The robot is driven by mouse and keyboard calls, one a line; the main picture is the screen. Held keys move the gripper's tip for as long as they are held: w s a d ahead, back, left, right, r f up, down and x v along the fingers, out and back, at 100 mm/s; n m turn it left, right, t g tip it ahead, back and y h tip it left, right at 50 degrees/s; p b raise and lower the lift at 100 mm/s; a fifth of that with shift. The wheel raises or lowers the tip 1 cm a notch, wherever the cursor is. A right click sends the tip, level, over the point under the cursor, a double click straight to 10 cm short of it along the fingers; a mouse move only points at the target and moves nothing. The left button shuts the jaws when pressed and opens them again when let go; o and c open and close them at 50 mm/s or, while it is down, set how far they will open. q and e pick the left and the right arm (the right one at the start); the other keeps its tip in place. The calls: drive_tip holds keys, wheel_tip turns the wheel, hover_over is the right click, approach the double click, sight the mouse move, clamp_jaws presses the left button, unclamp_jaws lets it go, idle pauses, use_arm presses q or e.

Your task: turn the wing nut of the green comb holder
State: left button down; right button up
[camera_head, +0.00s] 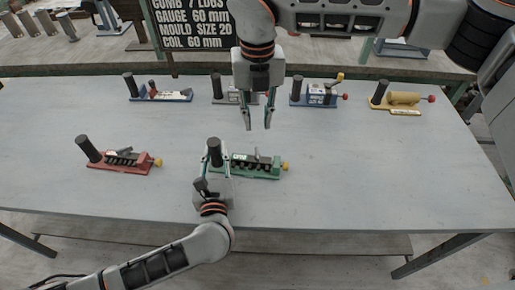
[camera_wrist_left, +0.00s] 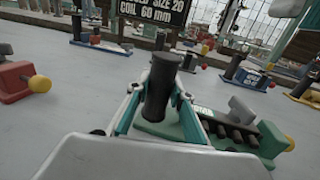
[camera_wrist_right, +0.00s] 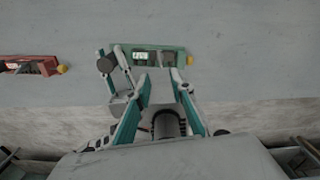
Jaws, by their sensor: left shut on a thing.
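The green comb holder (camera_head: 262,176) lies at the front middle of the table, with a black comb, a white label and a yellow knob (camera_head: 285,166) at its right end. An upright grey piece (camera_head: 257,155), perhaps the wing nut, stands on it; it looks like a grey block (camera_wrist_left: 241,110) in the left wrist view. My left gripper (camera_head: 214,165) is shut on the holder's black post (camera_wrist_left: 158,88). My right gripper (camera_head: 257,128) points down, open and empty, above and behind the holder. The holder (camera_wrist_right: 150,48) also shows beyond its fingers in the right wrist view.
A red holder (camera_head: 119,163) with a comb lies to the left. A blue holder (camera_head: 160,95), a grey one (camera_head: 228,97), another blue one (camera_head: 314,98) and a yellow one (camera_head: 397,103) line the back. A lettered board (camera_head: 188,22) stands behind. The table's right front is clear.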

sight(258, 152)
wheel_tip(258, 152, down, 12)
drive_tip(key=shift+r, duration=0.15)
idle(0.3)
clamp_jaws()
